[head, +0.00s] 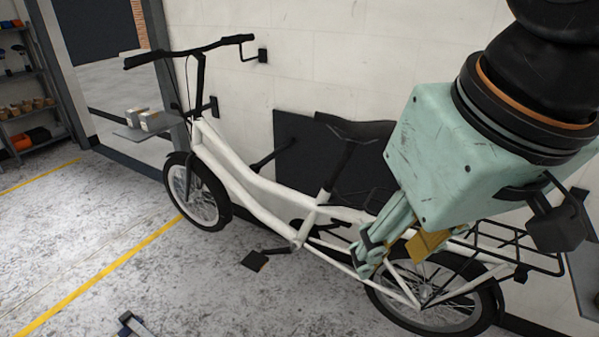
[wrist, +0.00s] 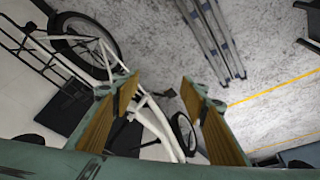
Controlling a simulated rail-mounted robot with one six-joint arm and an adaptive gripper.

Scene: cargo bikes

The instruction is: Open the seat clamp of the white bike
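The white bike (head: 240,170) stands along the wall with its handlebar to the left. Its black saddle (head: 355,128) sits on a dark seat post (head: 338,165). The seat clamp area (head: 324,197) is at the top of the white seat tube; the clamp lever is too small to make out. My gripper (head: 395,254) is in front of the bike's rear part, right of and lower in the picture than the clamp area. In the wrist view my gripper (wrist: 158,88) is open and empty, with the white frame (wrist: 157,122) showing beyond and between its fingers.
A rear rack (head: 510,245) and rear wheel (head: 440,300) are close to my gripper. A dark panel (head: 290,150) is on the wall behind the bike. A ladder-like object (wrist: 215,40) lies on the floor. Shelves (head: 30,95) stand far left. Floor at front left is mostly clear.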

